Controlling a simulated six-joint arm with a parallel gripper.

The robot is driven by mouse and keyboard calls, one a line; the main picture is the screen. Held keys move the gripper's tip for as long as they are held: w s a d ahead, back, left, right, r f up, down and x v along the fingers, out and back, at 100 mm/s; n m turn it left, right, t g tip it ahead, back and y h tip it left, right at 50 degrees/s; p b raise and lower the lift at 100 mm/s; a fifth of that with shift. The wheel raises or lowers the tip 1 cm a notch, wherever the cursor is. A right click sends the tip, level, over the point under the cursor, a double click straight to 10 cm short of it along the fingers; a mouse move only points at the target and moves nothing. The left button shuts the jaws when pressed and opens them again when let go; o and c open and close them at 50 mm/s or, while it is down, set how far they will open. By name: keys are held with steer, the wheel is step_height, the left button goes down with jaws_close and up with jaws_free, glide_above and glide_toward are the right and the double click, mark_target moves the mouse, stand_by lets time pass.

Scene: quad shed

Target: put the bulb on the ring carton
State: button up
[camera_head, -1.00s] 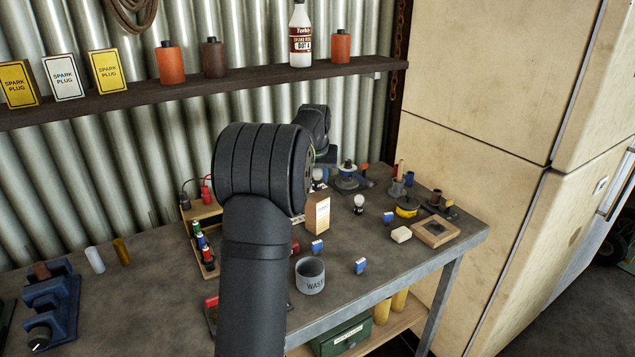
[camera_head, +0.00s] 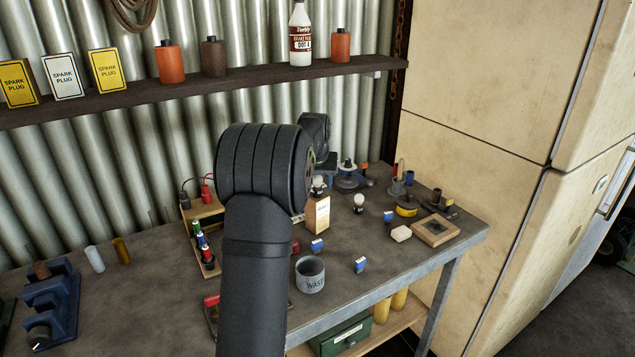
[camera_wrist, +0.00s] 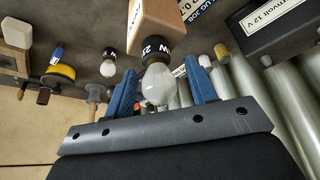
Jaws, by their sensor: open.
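The bulb (camera_head: 318,183), white with a black base, stands upright on top of the tan ring carton (camera_head: 318,214) in the head view. In the wrist view the bulb (camera_wrist: 156,84) lies between my two blue fingers, its black base against the carton (camera_wrist: 160,24). My gripper (camera_wrist: 165,88) is open, with a gap visible between the bulb and each finger. In the head view my arm hides much of the gripper; a little blue shows above the bulb.
A second bulb (camera_head: 358,203) stands on the bench right of the carton; it also shows in the wrist view (camera_wrist: 108,66). A grey waste cup (camera_head: 310,275) and blue-and-white small boxes (camera_head: 360,265) stand in front. A wooden tray (camera_head: 435,233) lies right. The bench's left middle is fairly clear.

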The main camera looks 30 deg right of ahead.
steer(key=v, duration=1.2)
steer(key=shift+w, duration=0.1)
steer(key=x, duration=1.1)
steer(key=shift+d+f, duration=0.1)
steer(key=shift+f, duration=0.3)
steer(key=shift+w+r, duration=0.15)
steer(key=shift+r, duration=1.55)
steer(key=shift+f, duration=0.1)
